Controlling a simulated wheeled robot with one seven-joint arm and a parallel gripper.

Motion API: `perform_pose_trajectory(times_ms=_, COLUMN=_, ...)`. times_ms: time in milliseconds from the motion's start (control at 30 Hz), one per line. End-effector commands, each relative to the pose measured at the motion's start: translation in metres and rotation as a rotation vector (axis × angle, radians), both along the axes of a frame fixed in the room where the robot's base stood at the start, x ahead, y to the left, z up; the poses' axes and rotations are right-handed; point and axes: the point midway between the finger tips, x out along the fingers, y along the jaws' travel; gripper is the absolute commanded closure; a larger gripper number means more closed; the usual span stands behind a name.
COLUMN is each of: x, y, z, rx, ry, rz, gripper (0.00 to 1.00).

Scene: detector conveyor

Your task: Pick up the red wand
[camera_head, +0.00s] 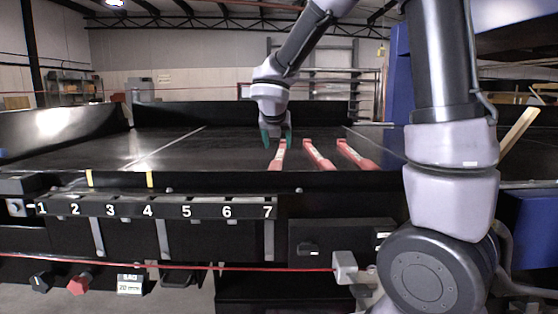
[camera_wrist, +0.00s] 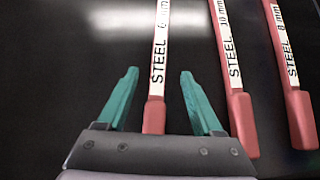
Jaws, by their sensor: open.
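Three red wands with white labels lie side by side on the dark conveyor. The left wand (camera_head: 278,155) is also in the wrist view (camera_wrist: 154,116), its label reading "STEEL". The middle wand (camera_head: 319,155) shows in the wrist view (camera_wrist: 242,125) with "STEEL 10 mm". The right wand (camera_head: 356,155) shows in the wrist view (camera_wrist: 299,118) with "STEEL 8 mm". My gripper (camera_head: 277,138) is open, with its green fingers pointing down at the left wand. In the wrist view, the fingers (camera_wrist: 159,73) appear on either side of this wand; their exact height above it is unclear.
The conveyor's black front edge (camera_head: 210,182) runs across, with slots numbered 1 to 7 (camera_head: 186,212) below it. The belt (camera_head: 95,157) left of the wands is clear. A blue post (camera_head: 396,85) stands at the right.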

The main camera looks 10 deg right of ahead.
Motion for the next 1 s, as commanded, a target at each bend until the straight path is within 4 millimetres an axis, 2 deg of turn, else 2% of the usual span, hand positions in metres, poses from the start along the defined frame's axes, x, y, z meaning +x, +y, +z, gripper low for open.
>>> perform_pose_trajectory(times_ms=100, x=0.012, y=-0.004, z=-0.013, rx=0.0, ry=0.002, rz=-0.002, gripper=0.32)
perform_pose_trajectory(times_ms=333, x=0.025, y=-0.008, z=-0.025, rx=0.002, ry=0.0, rz=-0.004, gripper=0.32)
perform_pose_trajectory(times_ms=600, x=0.053, y=-0.015, z=-0.051, rx=0.002, ry=0.0, rz=-0.005, gripper=0.32)
perform_pose_trajectory(times_ms=900, x=0.057, y=-0.016, z=-0.055, rx=0.005, ry=0.0, rz=-0.005, gripper=0.32)
perform_pose_trajectory(times_ms=933, x=0.057, y=-0.016, z=-0.055, rx=0.005, ry=0.0, rz=-0.005, gripper=0.36)
perform_pose_trajectory(times_ms=1000, x=0.057, y=-0.016, z=-0.055, rx=0.005, ry=0.0, rz=-0.005, gripper=0.63)
